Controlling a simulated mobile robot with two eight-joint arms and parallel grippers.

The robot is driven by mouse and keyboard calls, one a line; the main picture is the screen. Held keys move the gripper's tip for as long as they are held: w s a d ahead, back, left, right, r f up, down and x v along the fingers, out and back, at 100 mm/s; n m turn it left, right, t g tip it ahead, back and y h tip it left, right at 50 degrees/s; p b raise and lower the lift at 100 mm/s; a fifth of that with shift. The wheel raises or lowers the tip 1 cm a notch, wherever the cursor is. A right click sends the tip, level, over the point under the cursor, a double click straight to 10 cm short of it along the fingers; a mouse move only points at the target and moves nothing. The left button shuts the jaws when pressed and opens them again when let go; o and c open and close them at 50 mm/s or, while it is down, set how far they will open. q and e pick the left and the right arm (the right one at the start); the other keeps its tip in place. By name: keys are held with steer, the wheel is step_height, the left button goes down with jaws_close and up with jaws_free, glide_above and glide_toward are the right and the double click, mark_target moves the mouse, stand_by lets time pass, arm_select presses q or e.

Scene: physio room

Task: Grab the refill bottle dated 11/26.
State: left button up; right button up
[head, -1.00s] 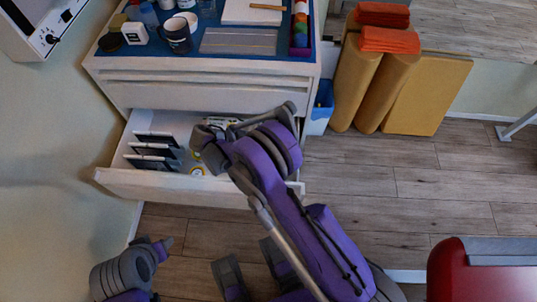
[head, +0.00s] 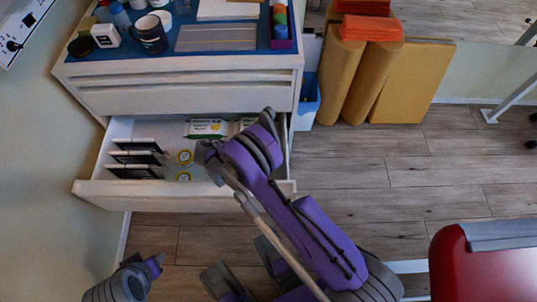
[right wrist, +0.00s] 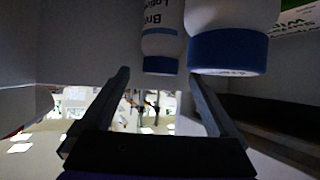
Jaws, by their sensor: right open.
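In the right wrist view, two white bottles with blue caps show at the top: a narrower bottle (right wrist: 162,30) with part of a label reading "Lotion", and a wider bottle (right wrist: 230,40) to its right. No 11/26 date is readable on either. My right gripper (right wrist: 160,85) is open and empty, its fingers apart below the caps. In the head view my right arm reaches over the open drawer (head: 150,195) and hides part of it; I cannot make out the bottles there. My left gripper (head: 150,265) is low at the left, away from the drawer; its jaws are unclear.
The drawer also holds several dark-framed upright pieces (head: 135,158), two yellow-ringed round items (head: 184,157) and a green-and-white packet (head: 207,127). The cabinet top above (head: 180,60) is crowded. A blue bin (head: 308,100) and tan rolls (head: 340,80) stand right of the cabinet.

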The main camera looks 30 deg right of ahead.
steer(key=shift+x, duration=1.2)
jaws_close()
steer(key=shift+r, duration=0.1)
